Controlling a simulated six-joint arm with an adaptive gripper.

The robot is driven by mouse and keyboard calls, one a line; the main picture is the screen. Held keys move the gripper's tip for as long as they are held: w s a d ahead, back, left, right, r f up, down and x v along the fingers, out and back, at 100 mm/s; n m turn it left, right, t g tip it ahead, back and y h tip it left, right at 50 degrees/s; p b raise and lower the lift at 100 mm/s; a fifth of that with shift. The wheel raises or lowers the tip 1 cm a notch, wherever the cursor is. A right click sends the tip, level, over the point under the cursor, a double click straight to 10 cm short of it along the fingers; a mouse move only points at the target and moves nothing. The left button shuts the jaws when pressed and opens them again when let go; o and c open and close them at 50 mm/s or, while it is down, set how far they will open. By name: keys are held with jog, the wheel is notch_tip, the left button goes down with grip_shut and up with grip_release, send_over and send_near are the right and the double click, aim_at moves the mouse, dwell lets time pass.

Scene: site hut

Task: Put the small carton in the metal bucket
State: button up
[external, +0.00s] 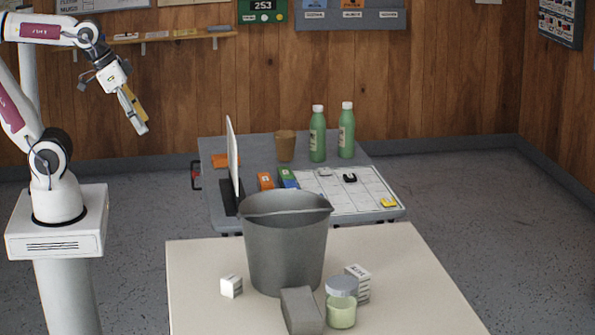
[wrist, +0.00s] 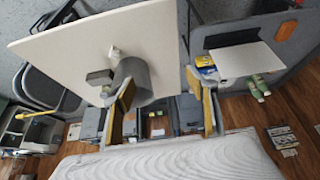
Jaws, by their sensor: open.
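A second white carton (external: 363,283) stands right of the bucket, partly hidden by a jar. The grey bucket is upright, with its handle across the rim; its inside floor is hidden. My gripper (external: 140,121) is open and empty, high at the left, well away from the carton and bucket.
A lidded jar (external: 341,309) and a grey block (external: 301,311) stand in front of the bucket. A grey table (external: 215,147) behind holds two green bottles (external: 317,138), a brown cup (external: 285,146), an upright panel (external: 233,158) and a white board (external: 345,192). The cream table's right side is clear.

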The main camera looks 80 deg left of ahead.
jog(key=s+f, duration=0.1)
jog(key=s, duration=0.1)
jog(key=shift+s+f, duration=0.4)
jog(key=shift+o, duration=0.5)
